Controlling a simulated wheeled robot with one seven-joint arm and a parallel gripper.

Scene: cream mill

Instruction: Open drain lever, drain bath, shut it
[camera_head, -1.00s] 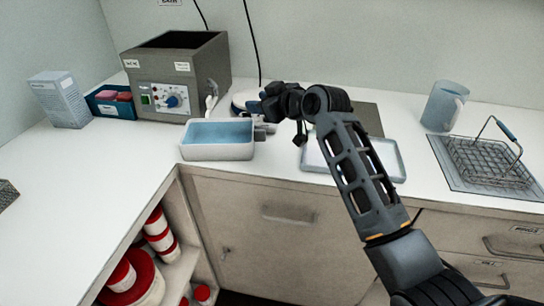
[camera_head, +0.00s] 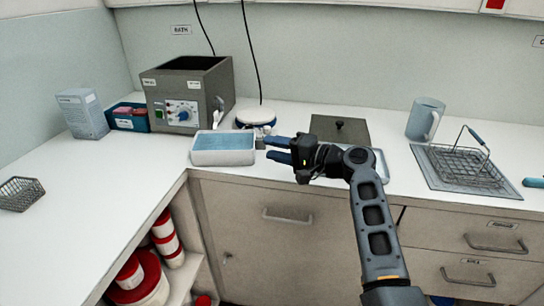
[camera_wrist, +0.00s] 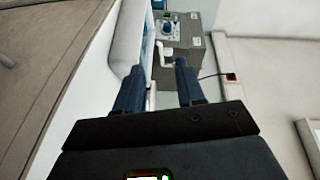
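The bath (camera_head: 188,90) is a grey open-topped box with a dial panel, standing at the back left of the counter. A pale lever (camera_head: 219,106) is at its lower right front; it also shows in the wrist view (camera_wrist: 166,54). I cannot tell its exact setting. A white tub (camera_head: 223,158) with a blue surface inside stands in front of the bath. My gripper (camera_head: 268,148) is right of the tub, pointing left, its two blue fingers apart with nothing held. In the wrist view the bath (camera_wrist: 188,62) lies ahead beyond the fingertips.
A white-and-blue round device (camera_head: 256,116) stands behind my gripper. A dark grey plate with a knob (camera_head: 339,130) lies behind my arm. The left counter is mostly clear.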

